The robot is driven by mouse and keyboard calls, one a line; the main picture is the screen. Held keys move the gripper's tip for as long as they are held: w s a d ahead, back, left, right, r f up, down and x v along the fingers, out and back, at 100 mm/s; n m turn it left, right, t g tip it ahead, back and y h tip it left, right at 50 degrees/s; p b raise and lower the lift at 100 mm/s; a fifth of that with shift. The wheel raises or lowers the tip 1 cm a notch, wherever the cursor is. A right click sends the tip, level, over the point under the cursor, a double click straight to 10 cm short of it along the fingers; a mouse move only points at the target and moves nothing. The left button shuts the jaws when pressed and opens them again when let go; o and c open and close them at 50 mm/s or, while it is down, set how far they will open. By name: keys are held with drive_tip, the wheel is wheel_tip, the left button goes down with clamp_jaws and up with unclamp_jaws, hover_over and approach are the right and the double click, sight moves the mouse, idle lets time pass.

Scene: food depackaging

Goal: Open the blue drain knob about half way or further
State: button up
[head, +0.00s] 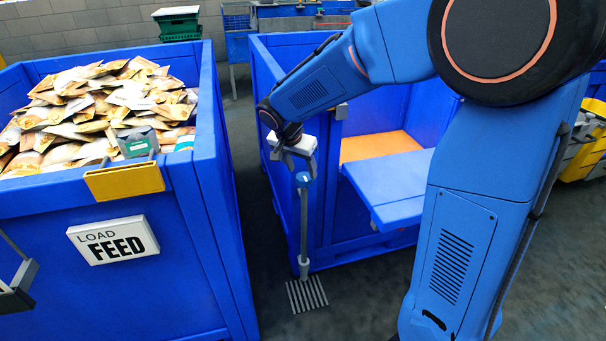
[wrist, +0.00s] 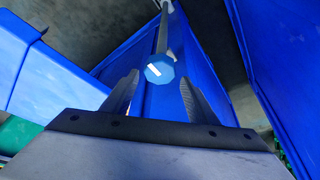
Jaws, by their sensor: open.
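The blue drain knob (head: 304,179) sits on top of a thin grey upright pipe (head: 304,225) in front of the middle blue bin. In the wrist view the knob (wrist: 160,69) is a blue faceted disc with a white bar mark, slightly tilted. My gripper (head: 302,170) is just above the knob and points down at it. In the wrist view my gripper (wrist: 158,88) is open, with one dark finger on each side of the knob's line. The knob appears between or just beyond the fingertips, and I see no contact.
A blue bin (head: 215,220) full of packets with a LOAD FEED sign (head: 112,240) stands at the left. The middle bin (head: 340,240) has a blue flap (head: 395,180) sticking out right of the knob. A floor grate (head: 307,294) lies at the pipe's foot.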

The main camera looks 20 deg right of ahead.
sight(304, 176)
drive_tip(key=shift+x, duration=1.65)
drive_tip(key=c, duration=0.8)
